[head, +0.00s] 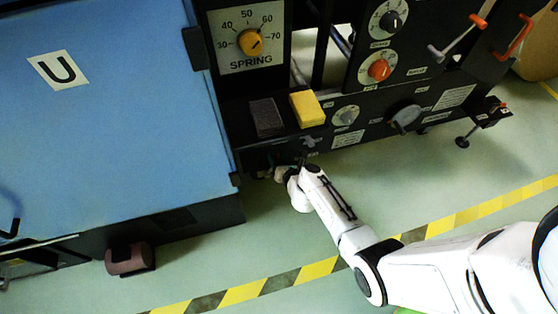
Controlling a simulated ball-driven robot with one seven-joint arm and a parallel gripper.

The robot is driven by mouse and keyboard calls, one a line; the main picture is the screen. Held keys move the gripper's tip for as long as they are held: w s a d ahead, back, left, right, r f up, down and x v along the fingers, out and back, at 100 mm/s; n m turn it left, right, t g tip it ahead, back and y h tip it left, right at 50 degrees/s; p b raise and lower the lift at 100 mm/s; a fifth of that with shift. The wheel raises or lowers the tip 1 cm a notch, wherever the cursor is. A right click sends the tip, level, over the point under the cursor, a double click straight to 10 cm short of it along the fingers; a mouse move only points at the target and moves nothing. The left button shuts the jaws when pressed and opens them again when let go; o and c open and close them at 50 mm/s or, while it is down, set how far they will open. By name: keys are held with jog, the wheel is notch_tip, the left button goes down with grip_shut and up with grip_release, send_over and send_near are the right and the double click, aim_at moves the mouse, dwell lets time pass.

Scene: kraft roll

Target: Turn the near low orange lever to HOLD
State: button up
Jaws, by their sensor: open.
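The black machine panel (375,130) carries several dials and levers in the head view. An orange-tipped lever (462,34) with a grey shaft and an orange handle (516,40) are at its upper right. I cannot tell which, if either, is the near low orange lever, and no HOLD label is readable. My gripper (274,167) is open at the lower left end of the panel, under the ledge with the yellow block. Its fingers are small and dark against the panel, and whatever lies directly at them is partly hidden. It is well away from both orange handles.
An orange knob (379,69) and a yellow SPRING dial (250,42) are higher up. A yellow block (307,109) and a dark grey block (266,117) sit on the ledge. A blue cover marked U (130,110) fills the left. Green floor (300,235) with striped tape is clear.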

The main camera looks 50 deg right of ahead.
grip_shut()
dwell(0.5)
